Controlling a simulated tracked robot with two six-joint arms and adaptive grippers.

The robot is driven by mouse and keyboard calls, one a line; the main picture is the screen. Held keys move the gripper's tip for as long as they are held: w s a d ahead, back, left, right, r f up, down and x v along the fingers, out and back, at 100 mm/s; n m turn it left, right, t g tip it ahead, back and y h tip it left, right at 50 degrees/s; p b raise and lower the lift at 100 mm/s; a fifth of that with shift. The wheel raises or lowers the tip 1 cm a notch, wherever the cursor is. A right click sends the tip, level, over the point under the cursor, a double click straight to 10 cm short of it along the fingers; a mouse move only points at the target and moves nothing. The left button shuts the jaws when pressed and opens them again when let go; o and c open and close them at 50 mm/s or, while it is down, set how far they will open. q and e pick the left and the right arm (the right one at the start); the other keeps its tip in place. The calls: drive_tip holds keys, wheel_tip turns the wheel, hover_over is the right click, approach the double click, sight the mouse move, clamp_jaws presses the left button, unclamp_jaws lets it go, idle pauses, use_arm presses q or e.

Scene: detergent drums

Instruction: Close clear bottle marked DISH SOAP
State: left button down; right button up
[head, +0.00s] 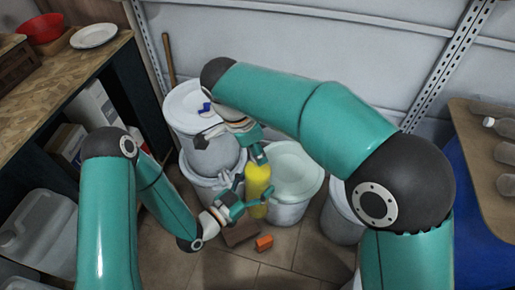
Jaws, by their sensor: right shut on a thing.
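A yellow bottle (257,184) stands upright low among the drums in the middle of the head view. No label can be read on it, so I cannot tell whether it is the one marked DISH SOAP. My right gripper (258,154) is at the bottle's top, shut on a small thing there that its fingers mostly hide. My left gripper (245,196) is beside the bottle's lower part, with fingers close to or around it. I cannot tell whether it grips the bottle.
White drums (295,172) stand around the bottle; small blue things (206,107) lie on one at the back. An orange block (264,243) lies on the tiled floor. Clear bottles (498,127) lie on the right table (470,135). A wooden bench (75,60) stands at left.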

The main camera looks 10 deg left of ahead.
drive_tip(key=m, duration=0.2)
drive_tip(key=m+g, duration=0.1)
drive_tip(key=m, duration=0.2)
drive_tip(key=shift+w+a+m, duration=0.1)
drive_tip(key=shift+w+m, duration=0.1)
drive_tip(key=shift+m, duration=0.1)
drive_tip(key=m+g, duration=0.1)
drive_tip(key=m, duration=0.1)
drive_tip(key=shift+m, duration=0.3)
drive_tip(key=m+g, duration=0.1)
drive_tip(key=m, duration=0.4)
drive_tip(key=shift+w, duration=0.1)
drive_tip(key=o, duration=0.7)
drive_tip(key=shift+r, duration=2.25)
drive_tip(key=shift+c, duration=0.5)
